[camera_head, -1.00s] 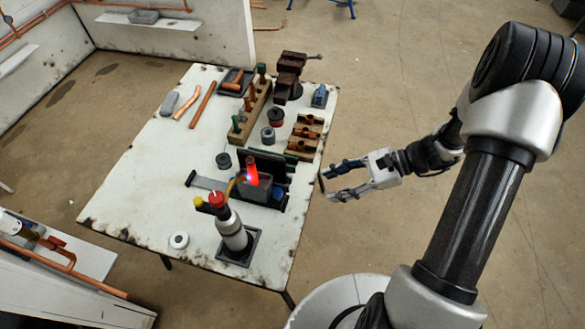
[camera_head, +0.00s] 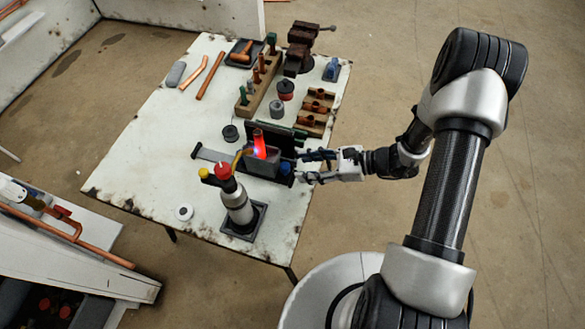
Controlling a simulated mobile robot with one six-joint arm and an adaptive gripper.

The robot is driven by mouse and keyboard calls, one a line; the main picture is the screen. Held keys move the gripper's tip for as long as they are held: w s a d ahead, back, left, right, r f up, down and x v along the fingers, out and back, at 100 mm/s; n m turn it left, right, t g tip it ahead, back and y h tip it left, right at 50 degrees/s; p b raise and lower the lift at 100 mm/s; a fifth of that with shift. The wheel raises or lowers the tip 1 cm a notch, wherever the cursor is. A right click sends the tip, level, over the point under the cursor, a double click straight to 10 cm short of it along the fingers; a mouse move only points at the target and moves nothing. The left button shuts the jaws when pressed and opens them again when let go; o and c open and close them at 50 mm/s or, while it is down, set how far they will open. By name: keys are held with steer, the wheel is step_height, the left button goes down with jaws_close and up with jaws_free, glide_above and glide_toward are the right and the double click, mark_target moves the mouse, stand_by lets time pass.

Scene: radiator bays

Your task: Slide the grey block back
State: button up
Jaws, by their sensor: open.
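A blue knob (camera_head: 285,168) is at the block's right end. My gripper (camera_head: 303,166) is open, just right of the blue knob, with its fingers pointing left. I cannot tell whether the fingers are on either side of the knob or touch anything.
A dark upright plate (camera_head: 273,136) is behind. Wooden racks (camera_head: 318,108), a vise (camera_head: 300,48) and cans (camera_head: 277,109) stand farther back. The table's left side is mostly clear.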

steer(key=x, duration=0.5)
steer(key=shift+b, duration=0.4)
jaws_close()
stand_by(0.4)
